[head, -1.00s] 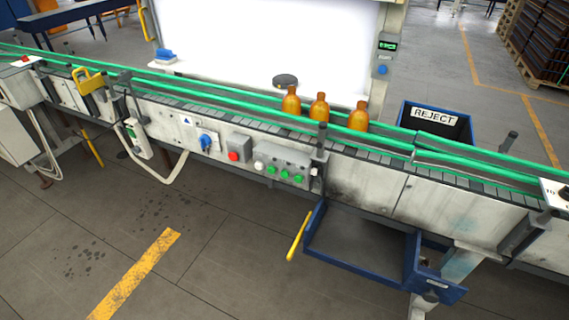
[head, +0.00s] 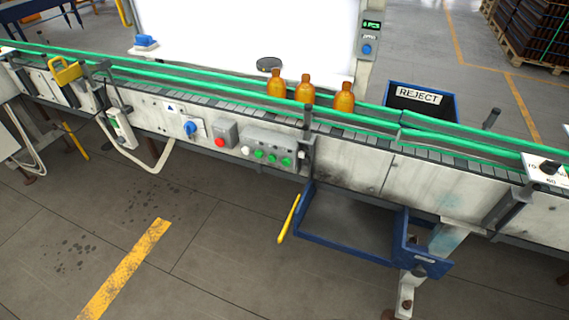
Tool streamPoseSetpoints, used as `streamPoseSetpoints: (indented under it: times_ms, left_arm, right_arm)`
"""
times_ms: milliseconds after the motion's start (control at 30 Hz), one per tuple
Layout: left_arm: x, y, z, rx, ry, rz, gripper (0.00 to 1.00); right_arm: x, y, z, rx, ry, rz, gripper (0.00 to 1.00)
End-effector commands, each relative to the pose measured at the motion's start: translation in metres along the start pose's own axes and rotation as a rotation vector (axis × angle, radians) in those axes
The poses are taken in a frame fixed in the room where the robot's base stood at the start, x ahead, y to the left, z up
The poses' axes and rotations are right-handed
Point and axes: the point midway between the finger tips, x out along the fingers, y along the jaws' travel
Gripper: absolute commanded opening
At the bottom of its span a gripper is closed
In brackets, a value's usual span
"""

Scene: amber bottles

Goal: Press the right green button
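A grey button box (head: 268,144) is fixed to the front side of the conveyor. It carries a white button (head: 245,150) at its left end and a row of three green buttons. The left green button (head: 259,154), the middle green button (head: 272,158) and the right green button (head: 286,162) are all uncovered. The right green button is nearest the box's right end, beside a dark upright post (head: 306,130). Neither of my grippers shows in the head view.
Three amber bottles (head: 305,90) stand on the conveyor between green rails (head: 200,88). A blue tray frame (head: 345,245) with a yellow handle (head: 289,219) projects below. The floor in front is clear.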

Motion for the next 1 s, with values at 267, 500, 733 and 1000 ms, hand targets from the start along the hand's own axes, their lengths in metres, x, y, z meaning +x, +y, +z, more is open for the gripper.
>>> streamPoseSetpoints:
  times_ms: [267, 500, 733, 1000]
  left_arm:
    - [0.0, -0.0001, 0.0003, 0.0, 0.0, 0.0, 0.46]
    - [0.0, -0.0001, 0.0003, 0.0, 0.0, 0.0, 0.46]
    - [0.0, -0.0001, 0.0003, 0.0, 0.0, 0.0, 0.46]
    - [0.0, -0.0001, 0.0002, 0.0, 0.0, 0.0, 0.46]
  right_arm:
    - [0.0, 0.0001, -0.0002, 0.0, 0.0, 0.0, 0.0]
    - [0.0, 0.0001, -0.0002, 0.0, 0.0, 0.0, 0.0]
    - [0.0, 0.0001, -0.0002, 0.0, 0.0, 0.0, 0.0]
    - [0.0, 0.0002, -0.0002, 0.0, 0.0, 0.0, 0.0]
